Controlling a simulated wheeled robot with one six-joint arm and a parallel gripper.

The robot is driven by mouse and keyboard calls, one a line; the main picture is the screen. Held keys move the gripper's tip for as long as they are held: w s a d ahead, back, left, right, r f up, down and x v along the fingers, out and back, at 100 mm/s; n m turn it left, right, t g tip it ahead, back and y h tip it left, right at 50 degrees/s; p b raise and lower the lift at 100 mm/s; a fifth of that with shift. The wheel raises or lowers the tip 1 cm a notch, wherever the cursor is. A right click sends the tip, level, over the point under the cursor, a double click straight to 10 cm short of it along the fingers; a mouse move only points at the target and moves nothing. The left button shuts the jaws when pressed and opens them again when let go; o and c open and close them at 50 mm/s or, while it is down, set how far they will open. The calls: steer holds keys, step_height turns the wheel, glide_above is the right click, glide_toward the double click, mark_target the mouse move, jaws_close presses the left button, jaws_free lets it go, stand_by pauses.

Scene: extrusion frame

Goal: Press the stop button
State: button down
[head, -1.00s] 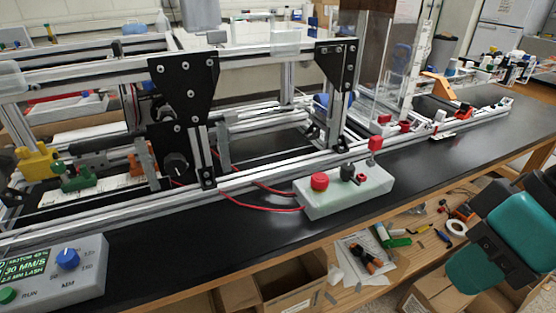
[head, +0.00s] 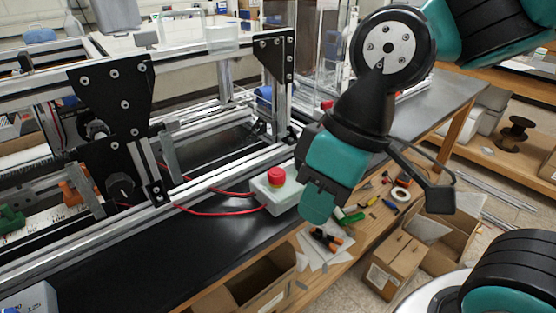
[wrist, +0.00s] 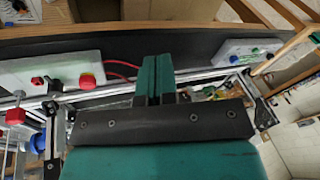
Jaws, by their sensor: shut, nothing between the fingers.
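The stop button, a red mushroom cap (head: 276,177), stands on a pale control box (head: 277,198) on the bench beside the frame rail. It also shows in the wrist view (wrist: 87,81), left of the fingers. My gripper (head: 316,213) is teal and points downward, just right of the button in the head view. Its fingers show together and empty in the wrist view (wrist: 156,62). I see no contact between the fingers and the button. My arm hides the right part of the box in the head view.
A red cable (head: 215,209) runs from the box to the frame. The extrusion frame with black plates (head: 118,100) stands behind and left. A second control box (wrist: 232,52) shows at right in the wrist view. The black bench top (head: 165,255) is clear in front.

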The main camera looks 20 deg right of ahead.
steer(key=w+d+r+n+h+p, duration=0.1)
steer(key=w+r+n+p, duration=0.15)
steer(key=w, duration=0.35)
steer(key=w+d+r+n+h+p, duration=0.1)
steer(key=w+n+p, duration=0.15)
steer(key=w, duration=0.25)
steer(key=n+h+p, duration=0.2)
steer(key=n+p, duration=0.1)
steer(key=n, duration=0.6)
glide_above(280, 171)
steer(key=f, duration=0.1)
steer(key=shift+w+f+b, duration=0.1)
steer(key=shift+f+b, duration=0.1)
steer(key=shift+b, duration=0.1)
step_height(280, 171, down, 14)
steer(key=p, duration=0.3)
steer(key=shift+r+p, duration=0.15)
steer(key=shift+p, duration=0.15)
